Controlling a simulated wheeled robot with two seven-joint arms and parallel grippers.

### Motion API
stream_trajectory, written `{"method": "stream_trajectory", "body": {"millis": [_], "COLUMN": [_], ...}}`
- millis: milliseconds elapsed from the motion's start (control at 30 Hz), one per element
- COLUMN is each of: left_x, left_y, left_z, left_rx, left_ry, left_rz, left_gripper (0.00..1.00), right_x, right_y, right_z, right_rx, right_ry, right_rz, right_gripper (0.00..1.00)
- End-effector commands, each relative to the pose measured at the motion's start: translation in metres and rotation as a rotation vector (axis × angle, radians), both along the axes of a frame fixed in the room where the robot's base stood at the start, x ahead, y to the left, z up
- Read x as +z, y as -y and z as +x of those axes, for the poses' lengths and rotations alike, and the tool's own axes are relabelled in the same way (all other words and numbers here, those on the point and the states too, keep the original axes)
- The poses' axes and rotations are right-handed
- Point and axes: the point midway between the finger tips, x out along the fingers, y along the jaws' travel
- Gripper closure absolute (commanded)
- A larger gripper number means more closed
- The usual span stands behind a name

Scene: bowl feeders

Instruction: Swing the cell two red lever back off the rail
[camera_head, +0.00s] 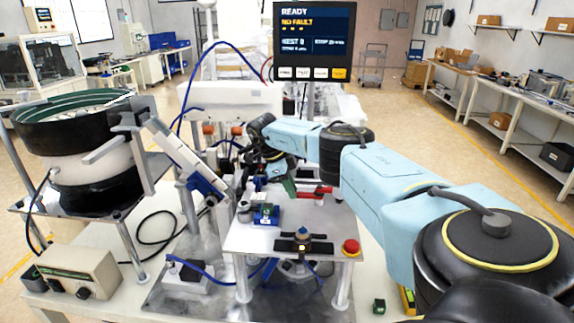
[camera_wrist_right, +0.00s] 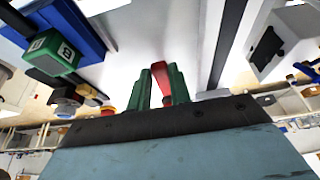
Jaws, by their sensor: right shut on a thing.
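The red lever (camera_wrist_right: 164,82) shows in the right wrist view between the two green fingers of my right gripper (camera_wrist_right: 163,88), which is shut on it. In the head view the right gripper (camera_head: 288,186) is over the back of the white table plate, with a green finger beside red parts (camera_head: 314,191). The arm hides much of the area behind it. Which cell the lever belongs to cannot be read, and its contact with a rail is not clear. My left gripper is not in view.
A blue holder with a green block (camera_head: 266,213) stands left on the plate (camera_head: 262,240). A black fixture (camera_head: 302,246) and a red stop button (camera_head: 350,247) are at the front. A bowl feeder (camera_head: 85,145) and its sloping track stand left. A screen (camera_head: 314,40) reads READY, NO FAULT.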

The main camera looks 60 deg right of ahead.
Motion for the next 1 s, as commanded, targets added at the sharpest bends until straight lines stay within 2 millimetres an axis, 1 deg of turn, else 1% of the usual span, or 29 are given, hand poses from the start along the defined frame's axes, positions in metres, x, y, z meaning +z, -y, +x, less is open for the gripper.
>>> {"method": "stream_trajectory", "body": {"millis": [133, 167, 300, 567, 667, 767, 867, 1000], "left_x": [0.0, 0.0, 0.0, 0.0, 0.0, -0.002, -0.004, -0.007], "left_y": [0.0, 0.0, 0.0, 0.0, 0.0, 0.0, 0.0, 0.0], "left_z": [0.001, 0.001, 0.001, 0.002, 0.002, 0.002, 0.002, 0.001], "left_rx": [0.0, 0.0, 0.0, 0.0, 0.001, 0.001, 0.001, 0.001], "left_ry": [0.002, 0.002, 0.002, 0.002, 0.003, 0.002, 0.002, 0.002], "left_rz": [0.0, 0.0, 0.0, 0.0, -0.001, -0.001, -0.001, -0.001], "left_gripper": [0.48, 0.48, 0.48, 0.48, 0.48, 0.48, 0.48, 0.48], "right_x": [0.001, 0.001, 0.001, 0.001, 0.005, 0.016, 0.034, 0.066], "right_y": [0.001, 0.001, 0.0, 0.0, -0.001, -0.003, -0.007, -0.014], "right_z": [0.001, 0.001, 0.001, 0.001, 0.002, 0.007, 0.014, 0.026], "right_rx": [-0.005, -0.005, -0.003, -0.001, -0.001, 0.0, 0.0, 0.0], "right_ry": [0.004, 0.003, 0.002, 0.0, 0.001, 0.003, 0.006, 0.007], "right_rz": [-0.004, -0.005, -0.004, -0.003, -0.004, -0.003, -0.004, -0.003], "right_gripper": [1.0, 0.76, 0.58, 0.58, 0.58, 0.58, 0.58, 0.58]}}
